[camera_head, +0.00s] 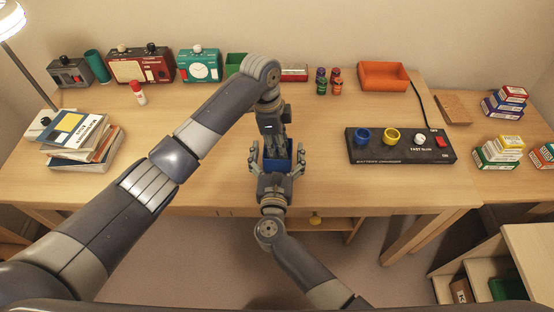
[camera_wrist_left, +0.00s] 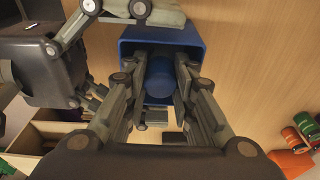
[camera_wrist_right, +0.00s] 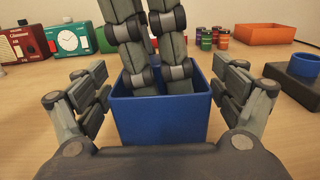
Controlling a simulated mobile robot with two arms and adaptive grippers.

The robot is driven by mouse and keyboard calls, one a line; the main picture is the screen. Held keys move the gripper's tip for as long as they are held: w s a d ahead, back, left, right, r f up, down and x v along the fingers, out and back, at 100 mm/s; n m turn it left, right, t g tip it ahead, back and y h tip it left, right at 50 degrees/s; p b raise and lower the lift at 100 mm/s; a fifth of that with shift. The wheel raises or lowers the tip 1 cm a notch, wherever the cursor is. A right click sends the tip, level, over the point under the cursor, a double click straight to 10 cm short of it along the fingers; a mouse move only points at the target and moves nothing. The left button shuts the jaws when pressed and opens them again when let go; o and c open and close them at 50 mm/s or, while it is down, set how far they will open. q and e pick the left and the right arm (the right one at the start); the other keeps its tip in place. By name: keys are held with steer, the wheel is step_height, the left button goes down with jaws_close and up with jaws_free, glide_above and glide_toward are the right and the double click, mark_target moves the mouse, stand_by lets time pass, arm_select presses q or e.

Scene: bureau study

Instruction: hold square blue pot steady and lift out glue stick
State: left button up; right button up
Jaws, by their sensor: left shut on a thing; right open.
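The square blue pot (camera_head: 278,166) stands upright near the front edge of the desk; it fills the middle of the right wrist view (camera_wrist_right: 160,122). My left gripper (camera_head: 277,147) reaches down into it from above. In the left wrist view its fingers are shut on a blue round-ended stick, the glue stick (camera_wrist_left: 160,78), inside the pot walls (camera_wrist_left: 128,62).
A black battery charger (camera_head: 400,147) lies to the right. Stacked books (camera_head: 78,140) are at the left. A red-and-white tube (camera_head: 137,93), radios and an orange tray (camera_head: 384,76) stand toward the back. Desk surface around the pot is clear.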

steer(key=shift+w, duration=0.15)
steer(key=c, duration=1.2)
arm_select(q)
steer(key=shift+r, duration=0.1)
step_height(320, 180, up, 11)
steer(key=shift+r, duration=0.2)
stand_by(1.1)
arm_select(e)
steer(key=o, duration=1.2)
steer(key=s, duration=1.2)
steer(key=shift+a, duration=0.35)
